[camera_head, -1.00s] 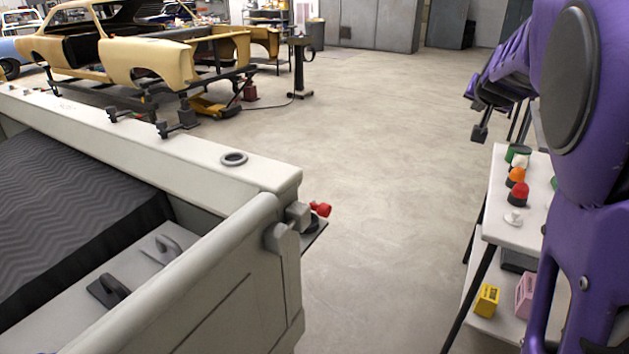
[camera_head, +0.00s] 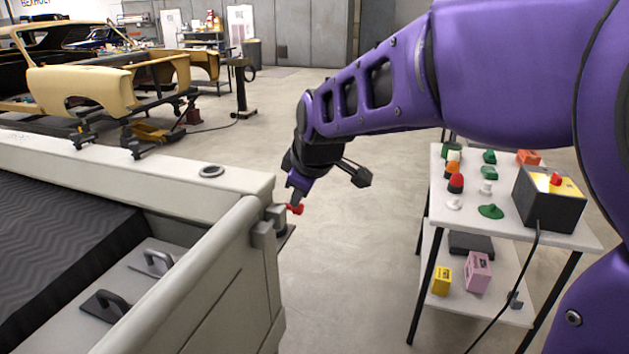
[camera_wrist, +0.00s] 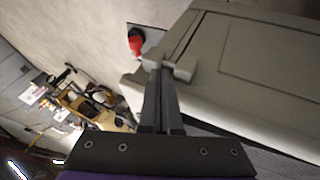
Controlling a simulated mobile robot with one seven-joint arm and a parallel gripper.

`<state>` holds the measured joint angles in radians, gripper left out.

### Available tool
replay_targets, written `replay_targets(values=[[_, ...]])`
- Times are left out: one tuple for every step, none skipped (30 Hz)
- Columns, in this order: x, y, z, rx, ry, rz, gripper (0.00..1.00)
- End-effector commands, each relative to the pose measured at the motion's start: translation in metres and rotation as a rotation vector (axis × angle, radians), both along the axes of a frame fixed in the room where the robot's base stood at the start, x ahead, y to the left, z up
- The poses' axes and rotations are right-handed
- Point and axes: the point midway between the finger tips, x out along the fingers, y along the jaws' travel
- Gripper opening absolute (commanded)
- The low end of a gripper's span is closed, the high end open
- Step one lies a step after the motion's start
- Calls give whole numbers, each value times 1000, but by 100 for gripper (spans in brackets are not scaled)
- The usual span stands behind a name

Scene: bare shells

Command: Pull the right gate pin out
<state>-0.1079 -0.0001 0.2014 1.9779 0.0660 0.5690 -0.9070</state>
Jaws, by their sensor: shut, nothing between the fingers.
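The right gate pin has a red head (camera_head: 295,209) and sits at the latch block (camera_head: 276,215) on the outer corner of the truck bed's gate (camera_head: 215,285). In the wrist view the red head (camera_wrist: 135,41) shows beyond the fingertips, above a dark plate. My gripper (camera_head: 293,196) is just above the latch and the pin head in the head view. In the wrist view its fingers (camera_wrist: 160,68) are together, with nothing between them, and their tips overlap the latch block. I cannot tell whether they touch it. The pin's shaft is hidden.
A white cart (camera_head: 590,240) with caps, small parts and a dark box (camera_head: 549,197) stands at right. The bed's side rail (camera_head: 120,165) runs left of the gripper. A yellow car shell (camera_head: 100,75) stands behind. Open floor lies between gate and cart.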

Motion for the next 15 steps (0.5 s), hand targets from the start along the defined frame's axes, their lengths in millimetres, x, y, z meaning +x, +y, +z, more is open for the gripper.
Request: replay_targets(values=[[0, 1, 3, 2, -7, 1, 0], [0, 1, 4, 2, -8, 0, 0], [0, 1, 3, 2, -8, 0, 0], [0, 1, 3, 2, -7, 0, 0], [0, 1, 2, 2, -7, 0, 0], [1, 2, 0, 3, -7, 0, 0], [2, 2, -2, 3, -7, 0, 0], [4, 2, -5, 3, -6, 0, 0], [6, 3, -10, 3, -5, -1, 0], [8, 4, -14, 3, -4, 0, 0], [11, 5, -19, 3, -3, 0, 0], [15, 7, -26, 3, -2, -1, 0], [18, 8, -31, 3, -2, -1, 0], [21, 9, -38, 3, -2, -1, 0], [26, 11, -45, 3, -2, -1, 0]])
